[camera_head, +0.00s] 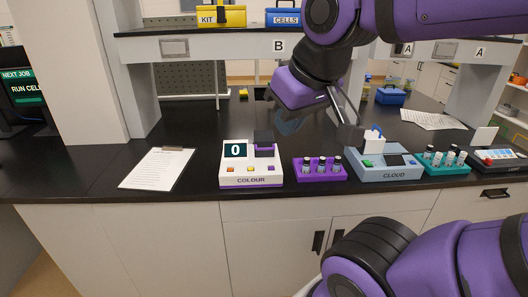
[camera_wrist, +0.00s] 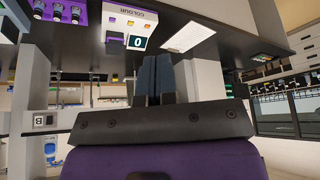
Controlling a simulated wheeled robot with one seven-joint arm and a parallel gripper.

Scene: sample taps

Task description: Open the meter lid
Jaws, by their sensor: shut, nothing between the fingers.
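The COLOUR meter (camera_head: 250,176) is a white box at the bench's front edge, with a display reading 0 and several small coloured buttons. Its dark lid (camera_head: 264,139) sits at the right of the display; the angle does not show clearly whether it is raised. The COLOUR meter also shows upside down at the top of the wrist view (camera_wrist: 122,12). My gripper (camera_head: 288,123) is above the bench, behind and right of the lid, apart from it. In the wrist view my gripper's dark fingers (camera_wrist: 156,58) are together and hold nothing.
A purple vial rack (camera_head: 320,174) stands right of the COLOUR meter. The blue CLOUD meter (camera_head: 392,174), a teal rack (camera_head: 446,169) and another dark device (camera_head: 500,160) follow further right. A clipboard (camera_head: 157,168) lies left. A shelf (camera_head: 215,29) crosses behind my arm.

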